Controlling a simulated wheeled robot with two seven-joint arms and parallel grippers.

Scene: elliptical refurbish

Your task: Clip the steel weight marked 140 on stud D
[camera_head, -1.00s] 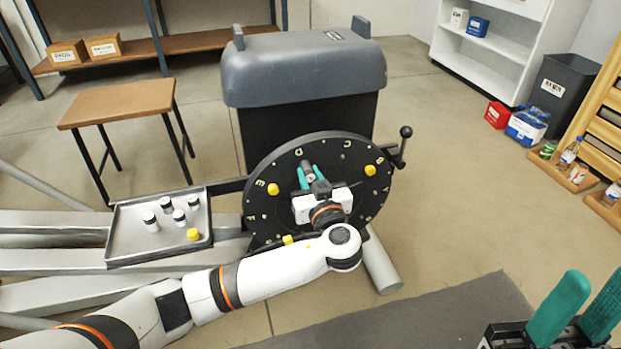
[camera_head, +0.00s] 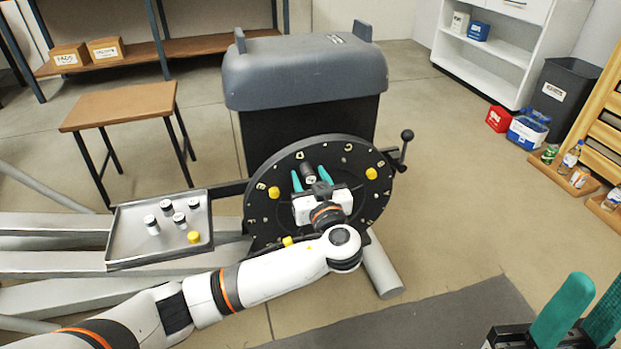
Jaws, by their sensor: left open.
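The black wheel (camera_head: 262,208) stands upright on a frame, with pale letters and several yellow caps around its face. A D shows near its top. A dark cylindrical weight with a pale end (camera_head: 309,172) sits at the wheel face just below the D; its marking is too small to read. My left gripper (camera_head: 311,177) is open, its teal fingers on either side of that weight and apart from it. The gripper body hides the wheel's middle. My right gripper (camera_head: 590,300) is at the lower right corner, fingers apart and empty, partly cut off.
A grey tray (camera_head: 128,246) left of the wheel holds several pale-topped weights and a yellow cap (camera_head: 194,237). A crank handle (camera_head: 406,136) sticks out at the wheel's right. A grey-lidded housing (camera_head: 305,75) stands behind. A wooden stool (camera_head: 120,104) stands at left.

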